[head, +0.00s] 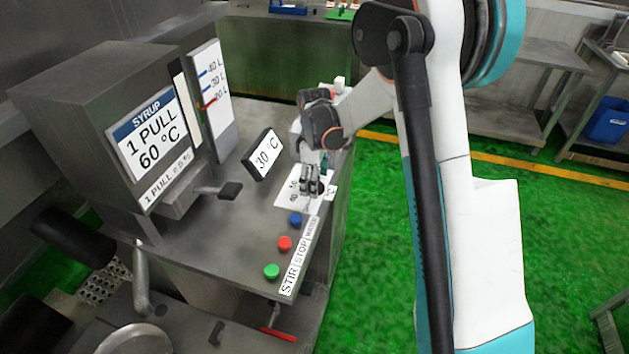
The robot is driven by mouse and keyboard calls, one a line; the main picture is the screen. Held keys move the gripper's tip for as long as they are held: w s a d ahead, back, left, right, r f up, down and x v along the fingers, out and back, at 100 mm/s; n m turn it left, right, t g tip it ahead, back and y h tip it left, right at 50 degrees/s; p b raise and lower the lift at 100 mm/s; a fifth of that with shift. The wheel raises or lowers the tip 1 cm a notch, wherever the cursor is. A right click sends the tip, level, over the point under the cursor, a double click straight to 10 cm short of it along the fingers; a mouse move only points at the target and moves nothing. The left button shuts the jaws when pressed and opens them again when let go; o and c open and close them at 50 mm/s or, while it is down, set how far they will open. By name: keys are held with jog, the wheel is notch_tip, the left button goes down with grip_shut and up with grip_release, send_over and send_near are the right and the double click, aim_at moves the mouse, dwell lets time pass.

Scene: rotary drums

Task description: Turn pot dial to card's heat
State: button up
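The card (153,140) on the grey box at left reads "SYRUP, 1 PULL, 60 °C". A tilted display (263,155) on the counter reads "30 °C". A white dial plate (288,199) with numbers and "°C" lies flat to the right of the display. My gripper (312,188) points down over this plate, with its fingertips at or just above it. The dial's knob is hidden by my fingers. The fingers look close together, but I cannot tell whether they hold the knob.
Blue (295,220), red (285,243) and green (271,271) buttons line the counter's front by a strip (300,256) reading STIR, STOP and a third word. A dark lever (230,190) juts from the box. A level gauge (212,100) stands behind. Green floor is open at right.

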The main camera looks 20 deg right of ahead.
jog(key=c, duration=1)
jog(key=shift+c, duration=0.2)
